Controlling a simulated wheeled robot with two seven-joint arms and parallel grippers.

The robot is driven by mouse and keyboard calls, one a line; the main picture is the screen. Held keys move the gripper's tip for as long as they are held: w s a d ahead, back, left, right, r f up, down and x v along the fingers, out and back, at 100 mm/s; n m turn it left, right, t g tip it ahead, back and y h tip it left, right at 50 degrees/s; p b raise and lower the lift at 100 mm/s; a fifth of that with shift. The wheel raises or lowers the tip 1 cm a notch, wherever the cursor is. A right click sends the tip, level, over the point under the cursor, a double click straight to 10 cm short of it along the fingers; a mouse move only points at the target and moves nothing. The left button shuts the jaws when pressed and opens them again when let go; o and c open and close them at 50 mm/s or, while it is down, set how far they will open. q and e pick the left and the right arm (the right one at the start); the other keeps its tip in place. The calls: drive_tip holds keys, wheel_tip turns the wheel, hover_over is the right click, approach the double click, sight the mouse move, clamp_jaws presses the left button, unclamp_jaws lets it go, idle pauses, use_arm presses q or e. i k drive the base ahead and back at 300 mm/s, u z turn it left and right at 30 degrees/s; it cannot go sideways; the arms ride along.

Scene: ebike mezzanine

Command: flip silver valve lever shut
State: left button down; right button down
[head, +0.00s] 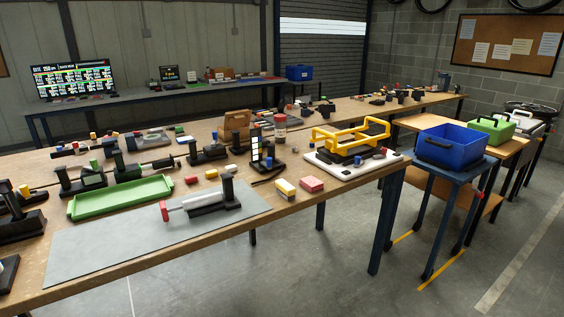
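A silver cylinder (192,202) lies on a low black stand (212,208) on the grey mat (100,248) at the front of the wooden bench. A small red piece (163,207) sits at its left end. I cannot make out a separate silver valve lever, or whether one is open or shut; the parts are too small here. Neither of my grippers is in view.
A green tray (120,197) lies behind the mat. A yellow frame (350,135) on a white board stands at the bench's right. Blocks and black stands crowd the bench behind. A blue bin (451,146) stands on a separate stand. The mat's left part is clear.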

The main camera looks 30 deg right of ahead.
sight(268, 164)
drive_tip(key=z, duration=0.4)
drive_tip(key=i, duration=0.35)
drive_tip(key=z, duration=0.9)
drive_tip(key=i, duration=0.8)
drive_tip(key=z, duration=0.05)
